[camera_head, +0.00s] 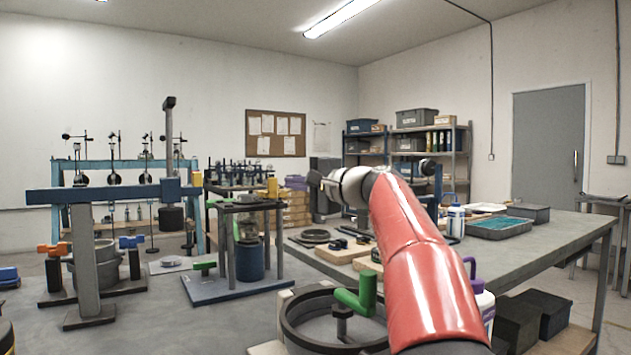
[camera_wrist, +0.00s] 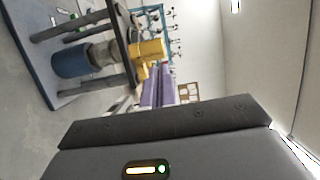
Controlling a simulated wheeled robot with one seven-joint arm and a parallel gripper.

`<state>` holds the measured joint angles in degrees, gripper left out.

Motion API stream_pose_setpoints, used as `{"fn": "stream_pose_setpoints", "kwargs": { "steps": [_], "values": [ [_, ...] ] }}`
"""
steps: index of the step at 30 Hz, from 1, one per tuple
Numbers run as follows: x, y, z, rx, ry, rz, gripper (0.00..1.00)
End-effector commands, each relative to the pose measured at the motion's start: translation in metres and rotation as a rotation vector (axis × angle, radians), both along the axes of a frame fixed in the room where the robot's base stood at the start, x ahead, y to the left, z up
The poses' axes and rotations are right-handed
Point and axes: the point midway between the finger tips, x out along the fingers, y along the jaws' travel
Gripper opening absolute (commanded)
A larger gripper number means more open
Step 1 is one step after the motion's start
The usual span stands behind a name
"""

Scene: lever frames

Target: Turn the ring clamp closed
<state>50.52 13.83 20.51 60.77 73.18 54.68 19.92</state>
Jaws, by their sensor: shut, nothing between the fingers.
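A dark round ring (camera_head: 300,337) with a green lever handle (camera_head: 357,290) on a short post is at the bottom middle of the head view, partly hidden by my red arm. It looks like the ring clamp, but its closure cannot be made out. My gripper (camera_head: 317,192) is at the far end of my arm, above and beyond the ring and apart from it. It is shut and empty. In the wrist view my gripper's dark grey body (camera_wrist: 165,143) fills the bottom, and the ring is not visible there.
A workbench (camera_head: 560,235) with a tray (camera_head: 499,228) stands right. A blue-based stand (camera_head: 235,289) holding a blue cylinder (camera_head: 250,262) is left of the ring; the cylinder also shows in the wrist view (camera_wrist: 71,62). A blue-beamed frame (camera_head: 90,194) stands farther left. Some floor between is clear.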

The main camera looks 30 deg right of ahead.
Motion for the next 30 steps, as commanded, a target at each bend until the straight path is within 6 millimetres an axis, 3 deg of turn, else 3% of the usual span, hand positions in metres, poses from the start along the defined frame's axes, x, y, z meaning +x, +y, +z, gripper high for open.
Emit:
{"fn": "stream_pose_setpoints", "kwargs": {
  "steps": [5,19,30],
  "values": [
    [0.004,0.009,0.000,0.000,0.000,0.000,0.00],
    [0.004,0.011,-0.001,0.000,0.001,-0.020,0.00],
    [0.005,0.026,-0.001,-0.003,-0.002,-0.240,0.00]
  ]
}}
